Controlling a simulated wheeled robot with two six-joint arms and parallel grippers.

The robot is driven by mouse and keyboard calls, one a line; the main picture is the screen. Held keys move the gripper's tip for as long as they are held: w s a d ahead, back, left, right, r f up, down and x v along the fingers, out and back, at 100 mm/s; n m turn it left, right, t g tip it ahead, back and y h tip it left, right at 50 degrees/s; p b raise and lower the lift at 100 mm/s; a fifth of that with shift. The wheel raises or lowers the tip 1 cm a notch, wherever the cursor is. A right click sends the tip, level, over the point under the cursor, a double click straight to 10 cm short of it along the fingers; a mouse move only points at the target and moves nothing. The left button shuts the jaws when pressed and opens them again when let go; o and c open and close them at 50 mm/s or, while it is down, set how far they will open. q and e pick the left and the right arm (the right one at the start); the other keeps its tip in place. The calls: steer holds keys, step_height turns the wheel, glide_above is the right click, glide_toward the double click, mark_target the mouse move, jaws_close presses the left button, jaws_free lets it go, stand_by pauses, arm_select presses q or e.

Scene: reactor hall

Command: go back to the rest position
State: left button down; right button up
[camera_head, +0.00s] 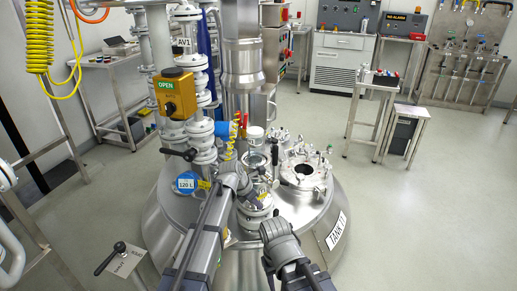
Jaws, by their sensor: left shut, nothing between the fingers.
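My left gripper (258,197) is at the end of the grey arm that reaches up from the bottom of the view. It is shut with nothing between its fingers, over the top of the steel tank (330,215), close to the fittings there. I cannot tell whether it touches them. My right arm comes up from the bottom, right of the left one, and its end (278,236) is over the tank's front. The right fingers cannot be made out.
The tank top carries an open round port (304,172), valves and pipes. A yellow box marked OPEN (175,96) stands on the piping at left. A small table (372,85) and a grey cabinet (340,65) stand behind. The floor at right is clear.

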arm_select(q)
steer(key=s+a+f+m+g+y, duration=0.1)
steer(key=s+a+m+y, duration=0.1)
steer(key=s+a+m, duration=0.85)
steer(key=s+a+f+m+g+y, duration=0.15)
steer(key=s+a+m, duration=0.35)
steer(key=s+m, duration=0.9)
steer(key=s+d+m+g+y, duration=0.15)
steer(key=s+d+m, duration=0.35)
steer(key=d, duration=0.6)
step_height(320, 180, up, 18)
steer(key=p, duration=1.7)
steer(key=shift+w+a+f+t, duration=0.15)
steer(key=shift+w+a+t, duration=0.15)
steer(key=shift+a, duration=0.05)
